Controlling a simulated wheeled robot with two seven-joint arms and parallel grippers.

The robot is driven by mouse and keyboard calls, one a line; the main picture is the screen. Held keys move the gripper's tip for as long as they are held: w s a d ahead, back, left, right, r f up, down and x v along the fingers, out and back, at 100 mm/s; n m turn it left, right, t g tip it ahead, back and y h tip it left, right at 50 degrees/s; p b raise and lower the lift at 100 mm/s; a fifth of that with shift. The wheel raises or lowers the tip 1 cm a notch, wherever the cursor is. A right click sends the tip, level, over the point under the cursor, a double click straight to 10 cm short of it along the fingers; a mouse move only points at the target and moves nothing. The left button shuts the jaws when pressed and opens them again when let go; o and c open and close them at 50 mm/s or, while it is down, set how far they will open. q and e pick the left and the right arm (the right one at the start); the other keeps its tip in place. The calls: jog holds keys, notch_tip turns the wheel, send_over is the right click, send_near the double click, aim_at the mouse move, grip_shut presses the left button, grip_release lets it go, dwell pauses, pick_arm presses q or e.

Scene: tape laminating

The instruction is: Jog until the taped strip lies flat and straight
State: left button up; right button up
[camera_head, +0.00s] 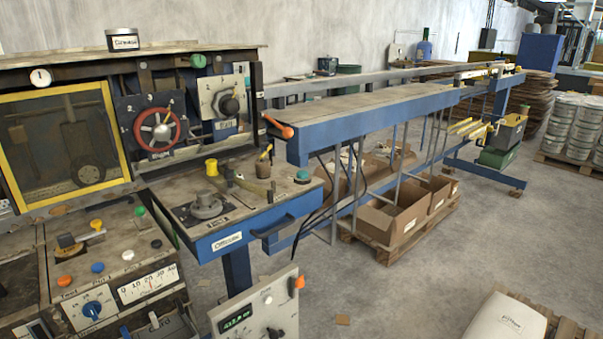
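Neither of my grippers is in view. A control console (120,262) at the lower left carries several coloured buttons, a blue dial (92,309) and a scale (147,284). A long blue-framed bench (380,117) runs from the machine to the back right. I cannot make out a taped strip on it. Which button is the jog control cannot be read.
A small blue side table (240,228) juts out before the machine. A digital readout box (255,312) stands in front. Cardboard boxes (392,217) sit under the bench. A pallet with a white sack (508,330) lies at the lower right.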

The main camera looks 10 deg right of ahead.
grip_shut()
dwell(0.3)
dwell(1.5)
